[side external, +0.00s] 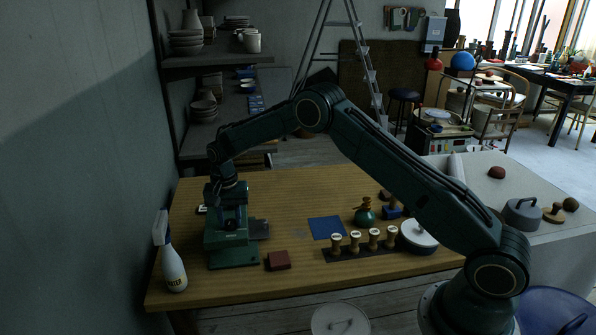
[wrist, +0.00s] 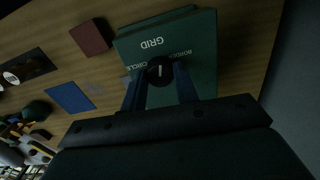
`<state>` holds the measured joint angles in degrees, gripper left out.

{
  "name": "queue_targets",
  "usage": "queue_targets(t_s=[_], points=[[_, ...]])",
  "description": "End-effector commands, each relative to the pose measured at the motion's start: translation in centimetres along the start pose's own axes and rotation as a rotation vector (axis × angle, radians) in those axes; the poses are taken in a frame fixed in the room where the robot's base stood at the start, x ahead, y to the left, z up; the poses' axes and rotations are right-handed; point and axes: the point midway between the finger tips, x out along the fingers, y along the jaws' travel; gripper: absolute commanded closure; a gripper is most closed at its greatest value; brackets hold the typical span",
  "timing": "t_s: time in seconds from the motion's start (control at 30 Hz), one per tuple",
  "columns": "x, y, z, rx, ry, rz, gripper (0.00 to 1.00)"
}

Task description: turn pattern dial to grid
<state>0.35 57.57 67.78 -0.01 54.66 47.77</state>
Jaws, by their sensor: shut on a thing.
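The black pattern dial (wrist: 160,70) sits on a dark green box (wrist: 195,28), with the labels GRID above, CIRCLE to the left and BORDER to the right in the wrist view. A short white mark on the dial points roughly up toward GRID. My gripper (wrist: 161,80) is shut on the dial, one finger on each side. In the side view the green box (side external: 233,255) stands at the table's left part, with my gripper (side external: 231,217) pointing down over it. The dial itself is hidden there.
A white spray bottle (side external: 173,265) stands left of the box. A dark red block (side external: 279,260) lies to its right, then a blue sheet (side external: 326,228) and a rack of several wooden stamps (side external: 355,243). Bare table (side external: 290,195) lies behind.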

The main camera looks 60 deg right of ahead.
Motion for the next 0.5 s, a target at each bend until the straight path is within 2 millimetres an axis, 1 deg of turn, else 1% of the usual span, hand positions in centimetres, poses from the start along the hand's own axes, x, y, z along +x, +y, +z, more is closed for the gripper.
queue_targets(t_s=[0.2, 0.5], points=[[-0.10, -0.02, 0.03, -0.153, 0.000, 0.000, 0.93], [-0.11, -0.02, 0.03, -0.254, 0.000, 0.000, 0.93]])
